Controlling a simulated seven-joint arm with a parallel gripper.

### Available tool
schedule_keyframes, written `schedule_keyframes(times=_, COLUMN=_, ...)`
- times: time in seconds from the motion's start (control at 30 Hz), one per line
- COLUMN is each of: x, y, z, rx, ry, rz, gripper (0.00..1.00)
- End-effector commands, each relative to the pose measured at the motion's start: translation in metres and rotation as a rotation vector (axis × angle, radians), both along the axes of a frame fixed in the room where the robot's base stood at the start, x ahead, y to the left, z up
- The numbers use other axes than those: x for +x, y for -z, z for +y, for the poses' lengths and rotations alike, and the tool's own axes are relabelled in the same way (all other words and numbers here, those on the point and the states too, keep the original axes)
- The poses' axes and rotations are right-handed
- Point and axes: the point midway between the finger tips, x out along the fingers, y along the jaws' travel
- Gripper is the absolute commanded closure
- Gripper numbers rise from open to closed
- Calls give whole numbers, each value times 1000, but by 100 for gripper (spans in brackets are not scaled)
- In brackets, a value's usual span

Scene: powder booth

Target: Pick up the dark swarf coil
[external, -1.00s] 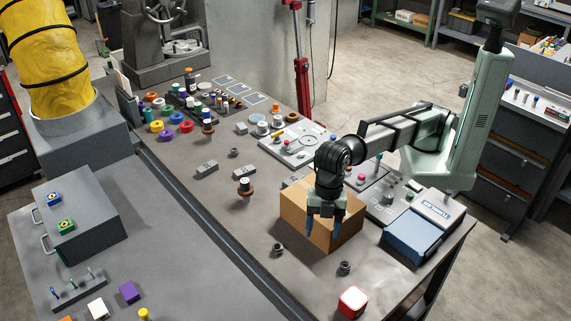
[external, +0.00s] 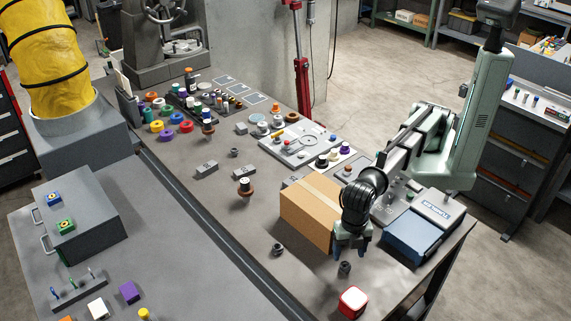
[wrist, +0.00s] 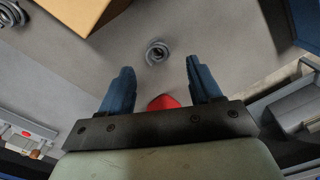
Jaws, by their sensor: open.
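A dark grey swarf coil (external: 344,269) lies on the bench in the external view, near the front edge. In the wrist view the coil (wrist: 158,53) shows as a ring ahead of and between the fingertips, apart from both. My gripper (external: 349,250) is open and empty above and just behind this coil, pointing down. Its two blue fingers (wrist: 159,70) frame the coil in the wrist view. A second similar coil (external: 278,249) lies to the left; a grey coil (wrist: 10,13) also shows at the upper left of the wrist view.
A cardboard box (external: 309,211) stands close to the left of my gripper. A red and white block (external: 352,302) sits in front of the coil. A blue-topped case (external: 413,241) is to the right. Bare bench lies between the two coils.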

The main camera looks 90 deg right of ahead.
Motion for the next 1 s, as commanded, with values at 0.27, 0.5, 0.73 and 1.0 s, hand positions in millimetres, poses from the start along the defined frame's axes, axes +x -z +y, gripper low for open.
schedule_keyframes(times=0.27, x=1, y=15, z=0, rx=1, ry=0, rz=0, gripper=36)
schedule_keyframes(times=0.5, x=2, y=46, z=0, rx=0, ry=0, rz=0, gripper=36)
schedule_keyframes(times=0.73, x=2, y=57, z=1, rx=1, ry=-1, rz=-1, gripper=36)
schedule_keyframes(times=1.0, x=2, y=57, z=1, rx=1, ry=-1, rz=-1, gripper=51)
